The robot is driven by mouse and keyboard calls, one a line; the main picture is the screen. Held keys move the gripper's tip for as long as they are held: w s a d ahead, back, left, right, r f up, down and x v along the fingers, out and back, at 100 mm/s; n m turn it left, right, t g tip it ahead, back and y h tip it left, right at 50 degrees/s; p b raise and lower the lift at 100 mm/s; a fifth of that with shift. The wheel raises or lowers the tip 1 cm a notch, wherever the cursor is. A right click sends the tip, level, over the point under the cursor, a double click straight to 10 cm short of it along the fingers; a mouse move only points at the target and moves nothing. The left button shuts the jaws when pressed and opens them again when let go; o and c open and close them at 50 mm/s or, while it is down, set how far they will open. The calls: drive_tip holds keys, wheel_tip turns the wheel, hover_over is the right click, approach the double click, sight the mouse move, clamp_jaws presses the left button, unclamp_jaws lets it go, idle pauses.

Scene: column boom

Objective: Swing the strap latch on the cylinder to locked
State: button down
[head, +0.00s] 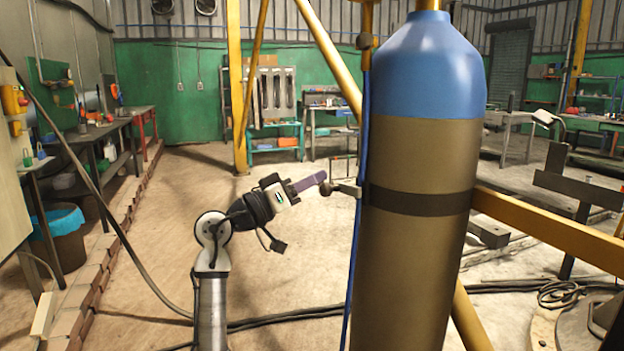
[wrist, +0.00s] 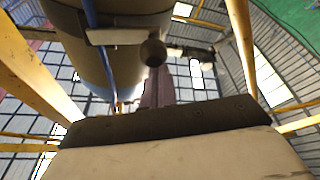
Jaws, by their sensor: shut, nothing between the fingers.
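The tall cylinder (head: 415,255) has a blue top and a brown body, with a dark strap (head: 418,201) around its middle. The strap latch (head: 347,188) is a short grey lever sticking out from the strap's left side, ending in a dark ball knob (head: 326,189). In the wrist view, the lever (wrist: 115,36) and knob (wrist: 153,52) show against the cylinder (wrist: 120,65). My gripper (head: 321,177), with purple fingers, is shut and empty just left of the knob. In the wrist view the fingertips (wrist: 157,75) end at the knob. I cannot tell whether they touch it.
A blue hose (head: 359,240) runs down the cylinder's left side, close to the latch. Yellow beams (head: 545,232) stand behind the cylinder. Black cables (head: 270,319) lie on the floor. The floor left of my arm is mostly clear, up to a workbench (head: 95,130).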

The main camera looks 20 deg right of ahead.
drive_tip(key=shift+f+n+t+p, duration=0.4)
drive_tip(key=shift+n+p, duration=0.25)
drive_tip(key=shift+n, duration=0.25)
drive_tip(key=s+f+n+t+y+p, duration=0.1)
drive_tip(key=s+f+n+y+p, duration=0.3)
drive_tip(key=n+p, duration=1)
drive_tip(key=shift+s+f+n+y+p, duration=0.4)
drive_tip(key=shift+s+f+p, duration=0.75)
drive_tip(key=shift+p, duration=2.15)
drive_tip(key=shift+w+d+f, duration=0.1)
drive_tip(key=shift+w+f, duration=0.2)
drive_tip(key=shift+f, duration=0.1)
